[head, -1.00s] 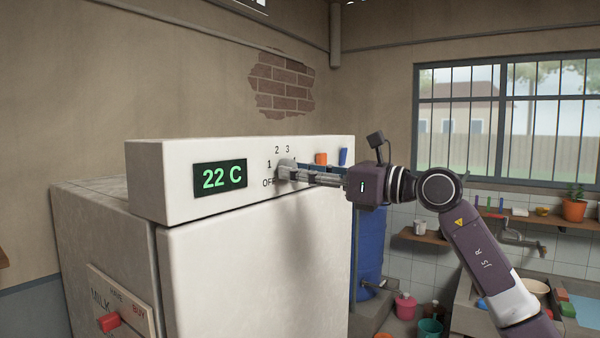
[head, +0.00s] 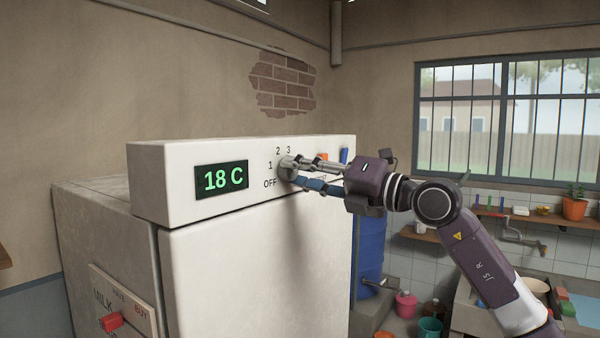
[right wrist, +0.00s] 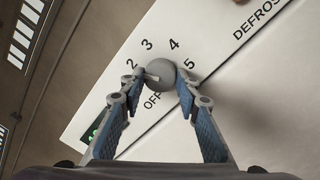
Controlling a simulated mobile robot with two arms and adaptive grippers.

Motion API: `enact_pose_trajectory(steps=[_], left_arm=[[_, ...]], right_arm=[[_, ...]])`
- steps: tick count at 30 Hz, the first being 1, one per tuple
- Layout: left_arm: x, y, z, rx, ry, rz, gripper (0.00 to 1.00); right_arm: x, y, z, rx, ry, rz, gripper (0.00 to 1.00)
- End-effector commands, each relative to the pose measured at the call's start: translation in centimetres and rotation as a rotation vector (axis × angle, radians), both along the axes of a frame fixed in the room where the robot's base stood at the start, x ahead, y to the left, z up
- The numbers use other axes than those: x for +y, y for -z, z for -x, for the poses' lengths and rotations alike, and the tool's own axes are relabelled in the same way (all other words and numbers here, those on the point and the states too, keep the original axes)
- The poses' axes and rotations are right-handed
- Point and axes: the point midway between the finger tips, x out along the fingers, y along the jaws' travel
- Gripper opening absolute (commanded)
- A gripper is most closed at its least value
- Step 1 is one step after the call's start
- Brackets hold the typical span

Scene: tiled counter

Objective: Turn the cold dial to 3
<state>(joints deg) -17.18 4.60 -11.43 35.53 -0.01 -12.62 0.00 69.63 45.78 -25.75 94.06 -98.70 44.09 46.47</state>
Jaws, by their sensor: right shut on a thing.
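The cold dial (head: 287,168) is a round grey knob on the white control panel of the fridge, ringed by OFF and numbers. In the right wrist view the knob (right wrist: 161,73) shows a light pointer mark on its left side, toward the place between OFF and 2; a finger hides the 1 there. My right gripper (head: 291,172) is shut on the knob, one finger on each side, and its wrist is rolled. The green display (head: 221,177) reads 18 C. My left gripper is not in view.
An orange piece (head: 322,157) and a blue piece (head: 344,156) sit at the panel's right end, partly behind my gripper. A blue barrel (head: 370,250) stands right of the fridge.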

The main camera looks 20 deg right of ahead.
Motion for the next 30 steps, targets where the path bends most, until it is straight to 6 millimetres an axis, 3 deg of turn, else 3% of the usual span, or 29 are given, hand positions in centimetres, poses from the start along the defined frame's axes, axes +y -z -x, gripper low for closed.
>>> enact_pose_trajectory(steps=[18,30], left_arm=[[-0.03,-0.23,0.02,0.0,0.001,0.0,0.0],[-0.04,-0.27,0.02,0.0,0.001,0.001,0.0]], right_arm=[[-0.03,-0.45,0.13,0.347,0.001,-0.46,0.06],[-0.03,-0.45,0.13,0.512,0.001,-0.67,0.06]])
